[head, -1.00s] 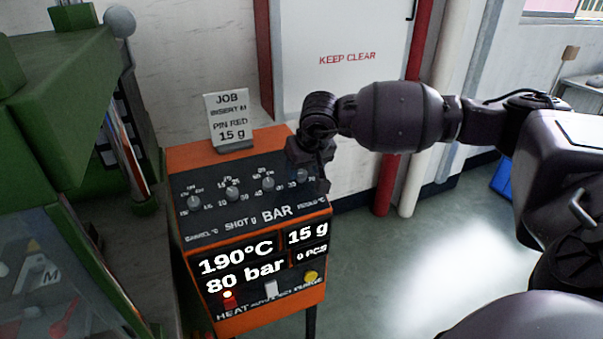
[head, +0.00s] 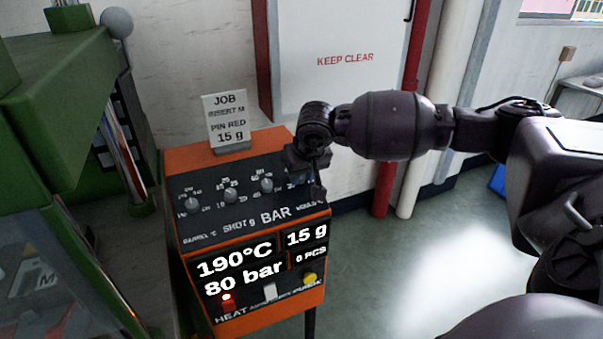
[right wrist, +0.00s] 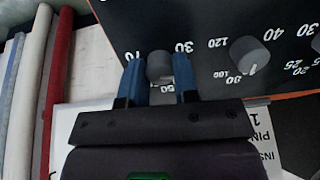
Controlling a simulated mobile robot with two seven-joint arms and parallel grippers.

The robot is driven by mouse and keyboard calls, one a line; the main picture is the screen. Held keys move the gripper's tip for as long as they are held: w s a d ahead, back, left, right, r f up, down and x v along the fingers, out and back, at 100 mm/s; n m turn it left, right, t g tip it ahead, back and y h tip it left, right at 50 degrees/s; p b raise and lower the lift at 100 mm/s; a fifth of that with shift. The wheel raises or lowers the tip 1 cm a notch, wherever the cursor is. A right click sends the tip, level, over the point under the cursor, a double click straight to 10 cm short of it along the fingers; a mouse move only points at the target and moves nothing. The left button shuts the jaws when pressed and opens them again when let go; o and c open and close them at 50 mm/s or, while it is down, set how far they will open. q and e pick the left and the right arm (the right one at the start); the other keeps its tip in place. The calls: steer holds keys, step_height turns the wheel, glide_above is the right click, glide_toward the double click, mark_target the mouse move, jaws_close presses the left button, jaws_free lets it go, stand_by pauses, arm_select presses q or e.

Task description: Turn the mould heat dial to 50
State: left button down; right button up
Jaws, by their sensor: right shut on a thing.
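The mould heat dial (right wrist: 160,66) is a grey round knob at the right end of the black sloping panel (head: 205,220) on the orange control box. Numbers 70, 50 and 30 are printed around it in the right wrist view. My right gripper (head: 304,181) is over this dial and hides it in the head view. In the right wrist view its two blue fingers (right wrist: 160,72) are shut on the dial, one on each side. The dial's pointer cannot be made out. My left gripper is not in view.
The pressure dial (head: 267,184) is beside the gripped one, with the shot dial (head: 231,195) and barrel dial (head: 192,204) further left. A job card (head: 227,120) stands behind the panel. The display reads 190°C, 80 bar, 15 g. Green machinery (head: 70,80) stands left.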

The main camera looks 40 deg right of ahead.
steer(key=shift+m, duration=0.4)
steer(key=m, duration=0.2)
steer(key=shift+m, duration=0.4)
steer(key=m, duration=1)
steer(key=shift+t+y, duration=0.3)
steer(key=shift+t, duration=0.1)
steer(key=shift+m+p, duration=0.3)
steer(key=shift+m, duration=0.9)
steer(key=o, duration=0.9)
